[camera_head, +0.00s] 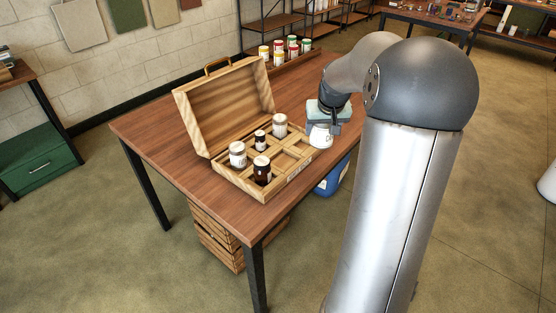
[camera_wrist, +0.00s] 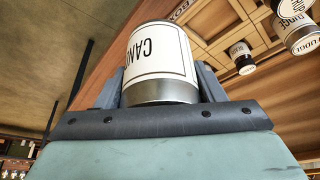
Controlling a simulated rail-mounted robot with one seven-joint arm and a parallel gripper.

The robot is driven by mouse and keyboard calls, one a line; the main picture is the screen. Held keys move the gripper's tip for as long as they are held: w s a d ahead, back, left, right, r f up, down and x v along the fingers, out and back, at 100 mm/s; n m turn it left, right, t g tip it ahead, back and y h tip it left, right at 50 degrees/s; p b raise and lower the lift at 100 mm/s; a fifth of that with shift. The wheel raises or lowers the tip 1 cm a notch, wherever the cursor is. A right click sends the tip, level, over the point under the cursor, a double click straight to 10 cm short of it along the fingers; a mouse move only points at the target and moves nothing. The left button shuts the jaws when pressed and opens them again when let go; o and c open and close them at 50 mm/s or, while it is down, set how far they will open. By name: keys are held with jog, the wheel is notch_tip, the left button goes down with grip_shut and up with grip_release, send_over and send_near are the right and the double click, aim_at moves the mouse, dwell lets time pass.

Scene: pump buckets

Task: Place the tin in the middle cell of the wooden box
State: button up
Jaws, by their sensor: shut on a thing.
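My gripper (camera_head: 327,127) is shut on a white-labelled tin (camera_head: 320,138), held to the right of the wooden box. In the wrist view the tin (camera_wrist: 160,60) sits between the two fingers, its label partly reading "CAN", upside down in that picture. The open wooden box (camera_head: 233,184) stands on the table with its lid (camera_head: 225,105) raised. The box is divided into cells. A white jar (camera_head: 238,155), a small dark jar (camera_head: 260,141), a white tin (camera_head: 280,126) and a dark brown bottle (camera_head: 262,172) stand in it. Front right cells look empty.
The brown table (camera_head: 150,128) has free room left of the box. Several coloured cans (camera_head: 278,50) stand at the table's back. A blue container (camera_head: 330,182) is under the right side, and a wooden crate (camera_head: 216,240) is below the table.

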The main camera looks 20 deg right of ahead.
jog(key=w+a+f, duration=0.7)
jog(key=w+f, duration=0.1)
jog(key=shift+a+f+p, duration=0.25)
jog(key=shift+a+p, duration=0.05)
jog(key=shift+a, duration=0.1)
jog(key=shift+w+a+f, duration=0.1)
jog(key=shift+w+f, duration=0.05)
jog(key=shift+f, duration=1.5)
jog(key=shift+f, duration=0.2)
jog(key=o, duration=1.1)
